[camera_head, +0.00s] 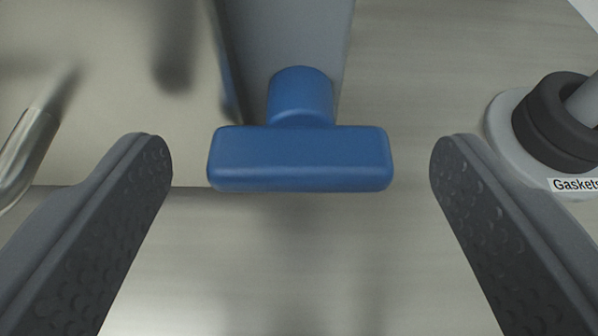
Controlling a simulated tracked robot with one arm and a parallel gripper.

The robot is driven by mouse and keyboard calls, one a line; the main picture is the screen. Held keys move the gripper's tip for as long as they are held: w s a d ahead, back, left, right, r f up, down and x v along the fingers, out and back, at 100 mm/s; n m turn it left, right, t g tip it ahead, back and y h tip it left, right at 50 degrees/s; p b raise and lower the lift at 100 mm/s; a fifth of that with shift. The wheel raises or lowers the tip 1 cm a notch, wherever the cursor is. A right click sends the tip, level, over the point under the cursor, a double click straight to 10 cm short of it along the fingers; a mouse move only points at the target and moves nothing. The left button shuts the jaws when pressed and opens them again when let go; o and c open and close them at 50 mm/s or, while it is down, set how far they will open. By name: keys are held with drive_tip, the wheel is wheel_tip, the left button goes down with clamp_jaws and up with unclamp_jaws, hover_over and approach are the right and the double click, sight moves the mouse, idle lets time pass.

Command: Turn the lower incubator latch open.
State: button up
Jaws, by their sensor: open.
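A blue T-shaped latch handle (300,160) sits in the upper middle of the view, its bar lying level across the picture. A short round blue stem joins it to a grey upright panel (290,32) behind. I cannot tell from this view alone whether it is the lower latch. My gripper (300,165) is open, with one dark textured finger on each side of the bar. A clear gap shows between each fingertip and the bar's ends, and nothing is held.
A stand labelled "Gaskets" (574,185) with black rings (552,125) around a post is at the right, close beyond the right finger. A curved metal bar (28,150) is at the left edge. The pale surface below the handle looks clear.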

drive_tip(key=c, duration=1)
drive_tip(key=shift+d+b, duration=0.1)
drive_tip(key=shift+b, duration=0.2)
drive_tip(key=m, duration=0.1)
drive_tip(key=m+y+b, duration=0.1)
drive_tip(key=y+b, duration=0.1)
drive_tip(key=shift+d+f+m, duration=0.25)
drive_tip(key=shift+m, duration=0.15)
drive_tip(key=m+y+b, duration=0.2)
drive_tip(key=m, duration=0.1)
drive_tip(key=shift+d+f, duration=0.1)
drive_tip(key=shift+d, duration=0.25)
drive_tip(key=m, duration=0.1)
drive_tip(key=m+t+y, duration=0.1)
drive_tip(key=m, duration=0.1)
drive_tip(key=m+y+b, duration=0.1)
drive_tip(key=shift+d+f+t, duration=0.2)
drive_tip(key=shift+f+t, duration=0.1)
drive_tip(key=shift+f+m+t+y+b, duration=0.2)
drive_tip(key=shift+m+t+y, duration=0.1)
drive_tip(key=shift+m, duration=0.6)
drive_tip(key=shift+f+m+t+y+b, duration=0.1)
drive_tip(key=shift+m+t+y+b, duration=0.15)
drive_tip(key=shift+m, duration=0.65)
